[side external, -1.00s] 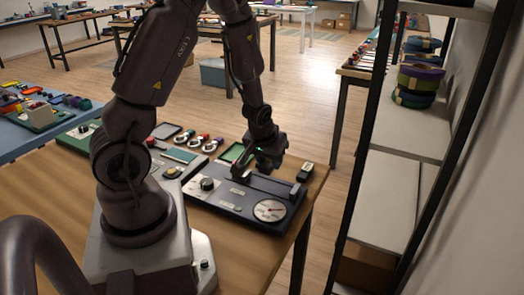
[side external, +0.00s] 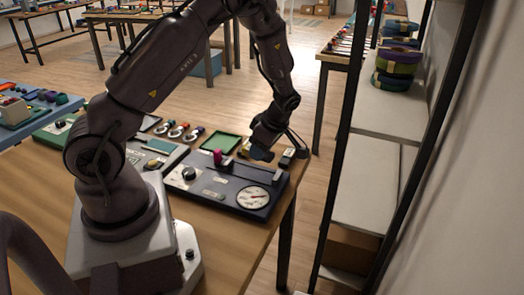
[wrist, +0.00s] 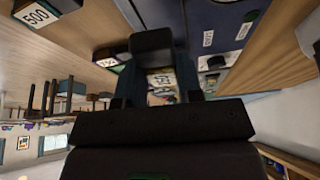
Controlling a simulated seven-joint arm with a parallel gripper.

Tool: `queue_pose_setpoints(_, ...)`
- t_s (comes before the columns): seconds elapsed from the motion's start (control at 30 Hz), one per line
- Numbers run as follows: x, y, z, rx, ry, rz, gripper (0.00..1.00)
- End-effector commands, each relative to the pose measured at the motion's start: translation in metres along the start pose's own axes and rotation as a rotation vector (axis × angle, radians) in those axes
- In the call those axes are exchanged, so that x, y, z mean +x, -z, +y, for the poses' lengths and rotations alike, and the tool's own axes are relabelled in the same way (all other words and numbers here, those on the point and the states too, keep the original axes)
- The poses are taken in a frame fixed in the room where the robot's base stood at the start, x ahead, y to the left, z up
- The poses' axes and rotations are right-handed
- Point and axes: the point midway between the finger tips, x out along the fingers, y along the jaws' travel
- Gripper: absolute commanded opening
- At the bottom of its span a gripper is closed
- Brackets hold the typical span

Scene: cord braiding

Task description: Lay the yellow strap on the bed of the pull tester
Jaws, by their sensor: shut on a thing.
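The pull tester (side external: 205,195) is a dark blue flat box on the wooden bench, with a dark rail along its far side, a white round dial and a black knob. A magenta piece (side external: 217,157) stands upright at the rail's left end. My gripper (side external: 262,152) is low over the tester's far side, right of that piece.
A dark block with a pale label (side external: 288,156) stands at the tester's far right corner. A green tray (side external: 222,143) and several coloured rings (side external: 178,131) lie beyond the tester. A shelf rack (side external: 375,160) stands to the right, past the bench edge.

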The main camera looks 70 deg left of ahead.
Motion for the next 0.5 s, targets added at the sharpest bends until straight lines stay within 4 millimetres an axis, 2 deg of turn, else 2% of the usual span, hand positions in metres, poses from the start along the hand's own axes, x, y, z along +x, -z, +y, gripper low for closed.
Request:
queue_pose_setpoints(0.23,0.005,0.0,-0.003,-0.101,0.042,0.0,0.1)
queue_pose_setpoints(0.5,0.029,-0.01,-0.003,-0.098,0.042,0.0,0.1)
